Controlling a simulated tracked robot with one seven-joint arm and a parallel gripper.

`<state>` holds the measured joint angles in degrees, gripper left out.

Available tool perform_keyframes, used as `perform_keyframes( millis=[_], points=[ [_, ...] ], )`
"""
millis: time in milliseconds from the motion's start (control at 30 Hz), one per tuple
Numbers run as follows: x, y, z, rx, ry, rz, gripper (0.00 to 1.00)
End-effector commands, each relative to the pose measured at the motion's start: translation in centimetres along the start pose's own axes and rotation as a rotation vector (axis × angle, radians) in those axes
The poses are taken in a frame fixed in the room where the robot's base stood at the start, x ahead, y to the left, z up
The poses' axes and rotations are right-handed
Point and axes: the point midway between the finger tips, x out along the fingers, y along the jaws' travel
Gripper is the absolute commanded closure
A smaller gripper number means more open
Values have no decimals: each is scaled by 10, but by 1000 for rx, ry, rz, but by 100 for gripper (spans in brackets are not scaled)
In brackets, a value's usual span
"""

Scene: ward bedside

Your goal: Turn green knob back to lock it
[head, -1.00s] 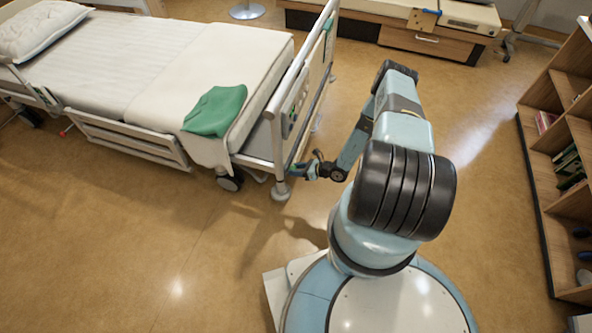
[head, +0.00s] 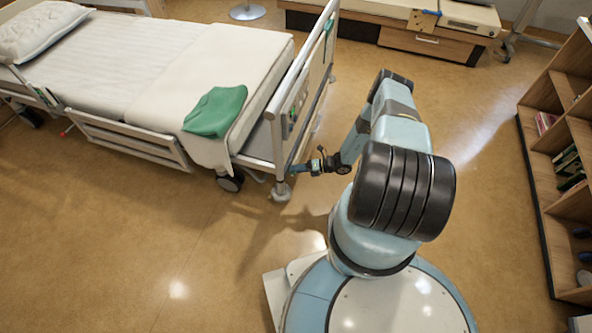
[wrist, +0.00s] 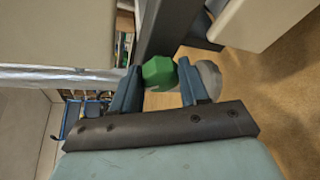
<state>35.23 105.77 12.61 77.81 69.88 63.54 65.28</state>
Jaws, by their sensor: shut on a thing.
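The green knob (wrist: 159,72) shows in the wrist view between the two fingertips of my gripper (wrist: 160,85). My gripper is shut on it, with one blue finger at each side. In the head view my gripper (head: 299,168) reaches left to the foot end of the bed (head: 150,70), low by the corner post. The knob itself cannot be made out in the head view. A dark post stands right behind the knob in the wrist view, and a grey rounded part (wrist: 209,78) is beside the right finger.
A green cloth (head: 216,111) lies on the bed's foot end. A wooden shelf (head: 560,130) stands at the right. A low drawer cabinet (head: 430,45) is at the back. The floor (head: 130,260) in front of the bed is clear.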

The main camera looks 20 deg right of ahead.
Motion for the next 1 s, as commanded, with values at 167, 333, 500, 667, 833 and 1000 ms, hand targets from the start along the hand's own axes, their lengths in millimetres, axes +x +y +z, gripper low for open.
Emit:
perform_keyframes(
  millis=[167, 333, 500, 667, 833, 1000],
  points=[
    [-4, -6, 3, 149, 7, 49, 86],
    [-4, -8, 2, 292, 19, 106, 86],
    [-3, -9, 0, 418, 31, 155, 86],
    [-3, -10, -1, 508, 39, 191, 86],
    [-2, -10, -2, 573, 45, 217, 86],
    [-2, -10, -2, 606, 48, 229, 86]
  ],
)
